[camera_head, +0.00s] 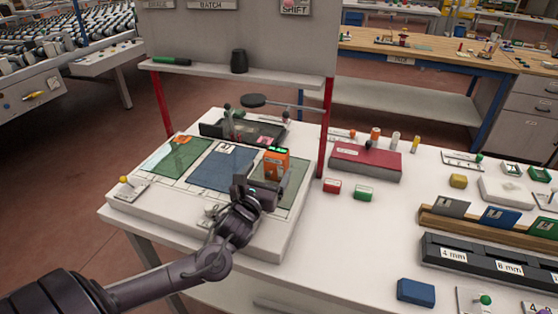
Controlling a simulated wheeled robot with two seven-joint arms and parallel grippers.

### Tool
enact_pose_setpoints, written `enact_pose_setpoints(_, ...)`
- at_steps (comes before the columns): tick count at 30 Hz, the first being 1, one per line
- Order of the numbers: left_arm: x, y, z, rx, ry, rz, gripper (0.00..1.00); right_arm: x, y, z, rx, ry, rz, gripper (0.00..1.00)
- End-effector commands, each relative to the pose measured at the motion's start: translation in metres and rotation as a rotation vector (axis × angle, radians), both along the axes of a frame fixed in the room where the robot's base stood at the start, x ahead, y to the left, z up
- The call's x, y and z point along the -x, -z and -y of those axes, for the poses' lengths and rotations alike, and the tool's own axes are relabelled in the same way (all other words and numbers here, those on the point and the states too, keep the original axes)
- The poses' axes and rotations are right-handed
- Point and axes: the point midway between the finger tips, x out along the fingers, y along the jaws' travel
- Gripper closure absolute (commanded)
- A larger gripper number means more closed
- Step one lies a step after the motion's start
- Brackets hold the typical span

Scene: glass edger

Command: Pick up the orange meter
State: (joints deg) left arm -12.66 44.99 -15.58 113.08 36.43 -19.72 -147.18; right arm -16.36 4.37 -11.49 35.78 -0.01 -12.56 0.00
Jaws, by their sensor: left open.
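The orange meter (277,161) stands upright on the right-hand part of the white workbench's raised board, with a green lit display at its top. My left gripper (262,188) is just in front of the meter, at its lower left. Its jaws are open, and the gripper hides the lower part of the meter. I cannot tell whether a finger touches it. My right gripper is not in view.
The white board (262,244) carries green and blue mats. A red post (326,128) and a shelf (230,72) rise behind the meter. A dark red box (365,163) and small red and green blocks lie to the right.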

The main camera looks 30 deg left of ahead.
Motion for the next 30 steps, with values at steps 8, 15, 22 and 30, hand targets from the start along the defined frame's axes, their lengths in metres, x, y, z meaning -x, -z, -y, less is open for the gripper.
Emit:
enact_pose_setpoints(8, -0.033, -0.011, -0.011, 0.001, -0.002, 0.002, 0.16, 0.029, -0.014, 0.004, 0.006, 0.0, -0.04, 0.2)
enact_pose_setpoints(15, -0.058, -0.008, -0.017, 0.002, 0.0, 0.001, 0.16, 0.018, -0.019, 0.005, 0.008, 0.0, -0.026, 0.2)
enact_pose_setpoints(22, -0.059, -0.007, -0.018, 0.001, 0.001, -0.001, 0.16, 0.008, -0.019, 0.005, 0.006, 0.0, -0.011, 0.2)
enact_pose_setpoints(30, -0.059, -0.007, -0.018, 0.001, 0.001, -0.001, 0.49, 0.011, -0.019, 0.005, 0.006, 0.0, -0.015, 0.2)
